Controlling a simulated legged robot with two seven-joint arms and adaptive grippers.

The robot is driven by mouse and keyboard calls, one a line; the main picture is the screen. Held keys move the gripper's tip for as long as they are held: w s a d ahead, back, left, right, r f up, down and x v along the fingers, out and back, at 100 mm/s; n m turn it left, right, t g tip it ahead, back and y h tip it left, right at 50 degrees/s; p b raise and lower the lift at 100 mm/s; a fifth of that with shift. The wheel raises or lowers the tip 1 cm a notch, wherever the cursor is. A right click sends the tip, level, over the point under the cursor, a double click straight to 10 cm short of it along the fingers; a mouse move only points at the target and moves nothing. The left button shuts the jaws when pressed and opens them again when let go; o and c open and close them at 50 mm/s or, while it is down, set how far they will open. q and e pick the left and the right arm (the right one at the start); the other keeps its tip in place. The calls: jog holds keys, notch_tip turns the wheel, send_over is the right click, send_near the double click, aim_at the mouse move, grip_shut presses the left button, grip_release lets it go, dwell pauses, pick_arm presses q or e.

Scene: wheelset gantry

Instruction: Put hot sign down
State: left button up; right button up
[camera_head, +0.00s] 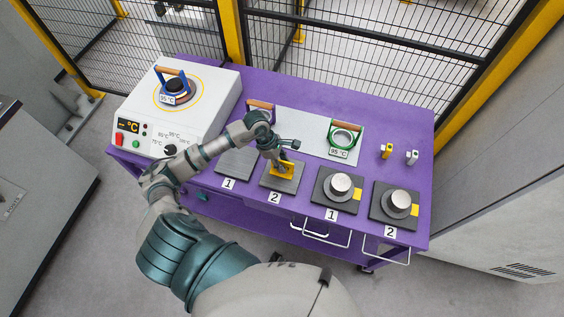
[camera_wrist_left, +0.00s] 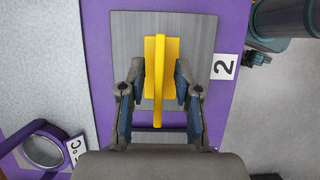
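The yellow sign (camera_head: 285,169) stands on the grey plate (camera_head: 296,181) behind the second-from-left label, a "2". In the left wrist view the sign (camera_wrist_left: 160,80) shows from above as a thin upright part on a wider yellow base, resting over the grey plate (camera_wrist_left: 200,45). My left gripper (camera_head: 279,162) is right at the sign. In the left wrist view its two fingers (camera_wrist_left: 160,85) are spread on either side of the thin upright part, with gaps between. Any writing on the sign cannot be read. My right gripper is not in view.
A white heater box (camera_head: 215,90) with a blue-handled ring stands at the left of the purple table (camera_head: 400,115). Metal cylinders (camera_head: 340,185) stand on the right plates.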

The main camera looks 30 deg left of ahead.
pick_arm(q)
jog(key=v, duration=0.6)
jog(key=shift+a+r+b, duration=0.3)
jog(key=shift+b, duration=0.05)
jog(key=shift+v, duration=2.65)
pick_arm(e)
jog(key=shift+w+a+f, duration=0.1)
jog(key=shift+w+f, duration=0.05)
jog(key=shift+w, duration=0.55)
